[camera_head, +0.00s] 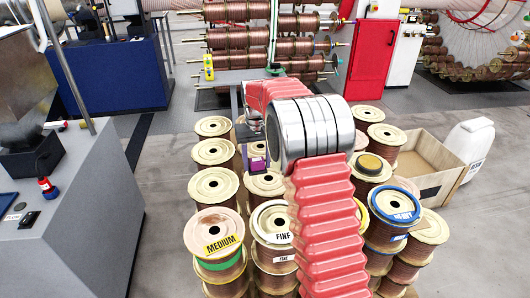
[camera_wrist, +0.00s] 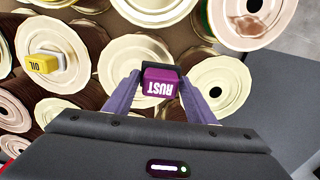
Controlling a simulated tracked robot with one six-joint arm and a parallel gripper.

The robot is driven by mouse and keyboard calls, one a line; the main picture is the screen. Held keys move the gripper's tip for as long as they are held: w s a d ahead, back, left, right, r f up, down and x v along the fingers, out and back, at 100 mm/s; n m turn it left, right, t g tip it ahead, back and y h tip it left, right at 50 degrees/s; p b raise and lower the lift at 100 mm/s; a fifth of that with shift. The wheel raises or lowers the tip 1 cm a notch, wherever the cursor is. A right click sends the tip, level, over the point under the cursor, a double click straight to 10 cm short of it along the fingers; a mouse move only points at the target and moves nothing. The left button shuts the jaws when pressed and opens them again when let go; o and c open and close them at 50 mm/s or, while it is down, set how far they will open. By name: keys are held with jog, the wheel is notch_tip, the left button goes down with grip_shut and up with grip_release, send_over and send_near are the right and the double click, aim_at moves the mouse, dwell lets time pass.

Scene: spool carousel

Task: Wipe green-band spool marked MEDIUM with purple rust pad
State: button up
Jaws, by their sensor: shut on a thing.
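The green-band spool marked MEDIUM (camera_head: 220,262) stands upright at the front left of the spool cluster in the head view. Its pale top flange carries a yellow MEDIUM label. In the wrist view a spool with a green edge and a brown rusty stain on its flange (camera_wrist: 250,22) shows at the upper right; it appears to be the same one. My gripper (camera_wrist: 160,88) is shut on the purple pad marked RUST (camera_wrist: 159,82), held over the spools and apart from the stained flange. In the head view my arm partly hides the gripper.
A black-band FINE spool (camera_head: 275,224) stands right of the MEDIUM one, and a blue-band HEAVY spool (camera_head: 396,204) farther right. A yellow-and-white OIL pad (camera_wrist: 42,63) shows at left in the wrist view. A cardboard box (camera_head: 432,160) is at right; a grey bench (camera_head: 85,215) is at left.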

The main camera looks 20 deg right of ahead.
jog(key=s+a+f+n, duration=0.1)
jog(key=s+a+f, duration=0.2)
jog(key=s+a, duration=0.6)
jog(key=shift+s+f, duration=0.3)
jog(key=shift+s, duration=0.35)
